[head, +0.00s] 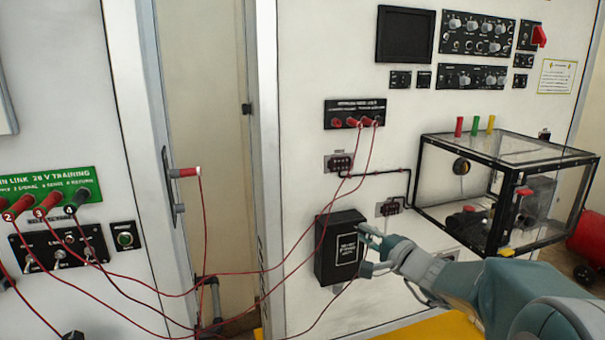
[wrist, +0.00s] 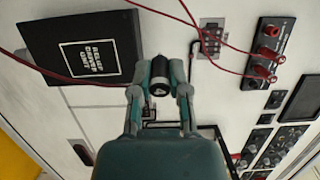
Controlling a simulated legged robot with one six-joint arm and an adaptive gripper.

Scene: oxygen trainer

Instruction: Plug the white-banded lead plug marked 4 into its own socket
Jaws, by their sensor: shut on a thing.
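My gripper (head: 368,250) is in front of the white cabinet, just right of the black box. In the wrist view my gripper (wrist: 160,88) is shut on a short black plug (wrist: 159,70) with a small white mark on its near end, too small to read surely. In the head view the plug is mostly hidden by the fingers. A black socket panel (head: 354,106) with red plugs or sockets stands above and left of my gripper; it also shows in the wrist view (wrist: 286,38). Its individual socket markings are not legible.
The black box (head: 340,248) is close beside my gripper. Red leads (head: 290,262) hang across the gap to the green panel (head: 50,182) at left. A clear-sided case (head: 505,155) juts out at right.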

